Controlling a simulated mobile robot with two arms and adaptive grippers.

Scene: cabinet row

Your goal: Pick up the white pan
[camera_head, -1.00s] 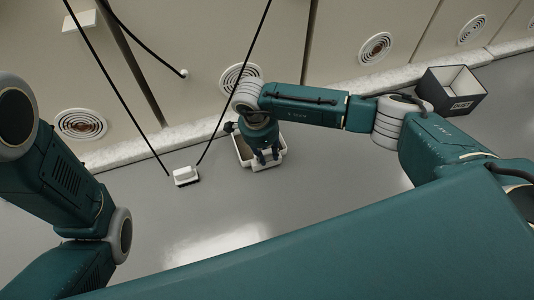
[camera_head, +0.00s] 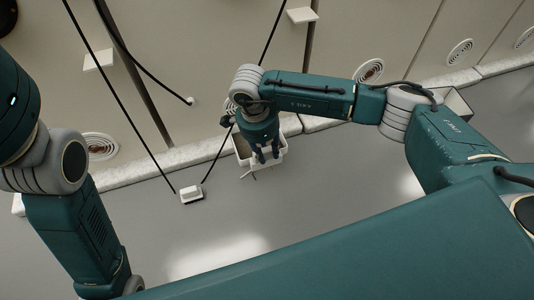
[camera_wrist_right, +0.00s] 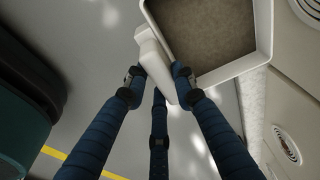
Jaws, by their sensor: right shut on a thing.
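The white pan (camera_head: 280,158) is a box-like pan with a grey-brown inside, in the middle of the head view. My right gripper (camera_head: 268,155) is over its near side and hides part of it. In the right wrist view the pan (camera_wrist_right: 215,35) fills the upper right, and my right gripper (camera_wrist_right: 157,78) has its dark blue fingers shut on the white grip part at the pan's side. I cannot tell how high the pan is above the floor. My left arm shows at the left of the head view, but its gripper is out of frame.
A white block (camera_head: 191,194) lies on the grey floor to the left, with thin black poles running down to it. A pale wall with round vents (camera_head: 369,71) and a stone-like skirting stands behind. A box (camera_head: 455,103) is partly hidden behind my right arm. The near floor is open.

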